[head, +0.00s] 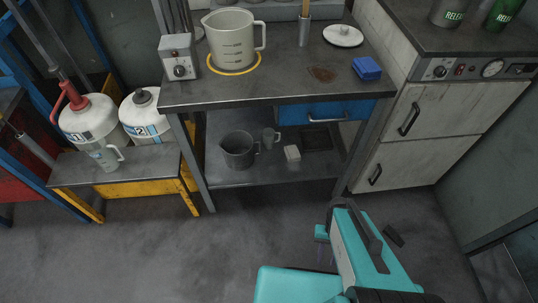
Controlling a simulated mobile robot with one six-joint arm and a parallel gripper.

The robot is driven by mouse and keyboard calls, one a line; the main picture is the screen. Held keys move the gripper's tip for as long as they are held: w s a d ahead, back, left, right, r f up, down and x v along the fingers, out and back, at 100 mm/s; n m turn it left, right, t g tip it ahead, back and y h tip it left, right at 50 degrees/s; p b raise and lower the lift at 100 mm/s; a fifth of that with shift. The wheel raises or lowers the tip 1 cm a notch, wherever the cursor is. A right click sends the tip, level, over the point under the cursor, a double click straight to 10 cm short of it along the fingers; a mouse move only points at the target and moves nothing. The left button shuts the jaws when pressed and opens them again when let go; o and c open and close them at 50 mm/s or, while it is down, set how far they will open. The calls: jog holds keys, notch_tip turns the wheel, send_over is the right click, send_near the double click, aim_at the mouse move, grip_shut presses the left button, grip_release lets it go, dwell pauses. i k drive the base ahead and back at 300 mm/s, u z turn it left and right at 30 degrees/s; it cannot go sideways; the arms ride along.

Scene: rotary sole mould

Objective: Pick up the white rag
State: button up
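A small white folded block (292,152), which looks like the white rag, lies on the lower shelf (240,178) of the grey workbench. It sits to the right of a dark grey jug and just below a small grey cup. Nothing touches it that I can see. My teal arm (385,275) reaches up from the bottom right, in front of the bench and to the right of the rag. The fingers of my gripper cannot be made out, so I cannot tell whether they are open. My arm is well apart from the rag.
The dark jug (238,150) and small cup (270,136) stand near the rag. A blue drawer (325,112) hangs above the shelf's right part. The bench top (290,82) holds a large measuring jug (232,38) and a blue folded item (367,68). Open floor (240,240) lies in front.

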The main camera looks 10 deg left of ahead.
aim_at(291, 152)
jog(key=u, duration=0.25)
jog(key=k, duration=0.25)
jog(key=u, duration=1.95)
jog(key=k, duration=0.7)
jog(key=z, duration=0.35)
jog(key=i, duration=1.7)
jog(key=u, duration=0.25)
